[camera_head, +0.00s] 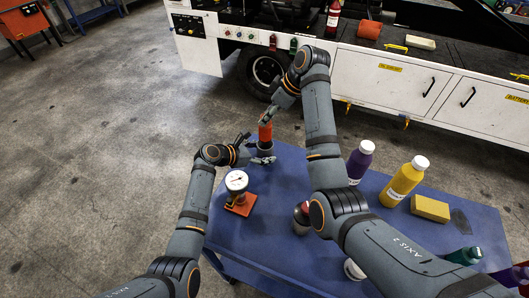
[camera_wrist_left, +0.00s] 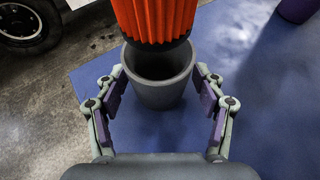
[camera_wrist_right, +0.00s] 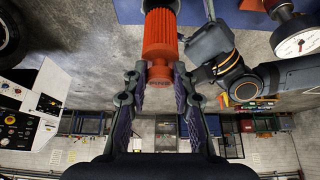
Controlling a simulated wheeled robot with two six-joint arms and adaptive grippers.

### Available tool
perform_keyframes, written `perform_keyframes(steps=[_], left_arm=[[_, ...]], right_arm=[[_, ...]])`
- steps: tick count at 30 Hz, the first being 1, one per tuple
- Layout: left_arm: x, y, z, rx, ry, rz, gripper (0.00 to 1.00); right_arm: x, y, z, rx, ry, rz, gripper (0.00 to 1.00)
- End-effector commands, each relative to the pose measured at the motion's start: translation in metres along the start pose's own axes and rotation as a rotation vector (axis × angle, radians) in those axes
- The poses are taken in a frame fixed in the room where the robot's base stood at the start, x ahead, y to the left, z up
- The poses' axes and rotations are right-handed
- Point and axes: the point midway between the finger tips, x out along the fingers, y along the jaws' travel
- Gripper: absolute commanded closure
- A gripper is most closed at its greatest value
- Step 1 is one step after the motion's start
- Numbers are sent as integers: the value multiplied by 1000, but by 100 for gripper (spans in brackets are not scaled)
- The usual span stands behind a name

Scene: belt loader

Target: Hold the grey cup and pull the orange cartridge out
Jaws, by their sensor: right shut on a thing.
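The orange cartridge (camera_head: 265,133) is ribbed and upright, with a dark lower end. My right gripper (camera_head: 267,118) is shut on its top from above; the right wrist view shows the cartridge (camera_wrist_right: 160,38) between the fingertips. The grey cup (camera_head: 266,150) stands on the blue table. In the left wrist view, the cartridge (camera_wrist_left: 157,20) is over the cup (camera_wrist_left: 160,95), its dark end near the far rim and much of the cup's opening showing. My left gripper (camera_wrist_left: 160,88) is open, its fingers on either side of the cup; whether the pads touch it is unclear.
A gauge on an orange base (camera_head: 238,190) stands just in front of the left gripper. A purple bottle (camera_head: 359,162), a yellow bottle (camera_head: 402,182) and a yellow block (camera_head: 430,208) are right of my right arm. A white vehicle (camera_head: 400,88) stands behind the table (camera_head: 270,235).

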Motion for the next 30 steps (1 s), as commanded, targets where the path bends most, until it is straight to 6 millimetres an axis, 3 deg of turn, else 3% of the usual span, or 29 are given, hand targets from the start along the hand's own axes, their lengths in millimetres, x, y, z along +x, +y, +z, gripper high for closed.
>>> perform_keyframes(steps=[13, 24, 30], left_arm=[[-7, 1, 0, 1, -2, 2, 18], [-90, 1, -1, 3, 2, 2, 18], [-116, 1, -1, 0, 0, 1, 18]], right_arm=[[0, 0, 0, 0, 0, 0, 100], [0, 0, 0, 0, 0, 0, 100], [0, 0, 0, 0, 0, 0, 100]])
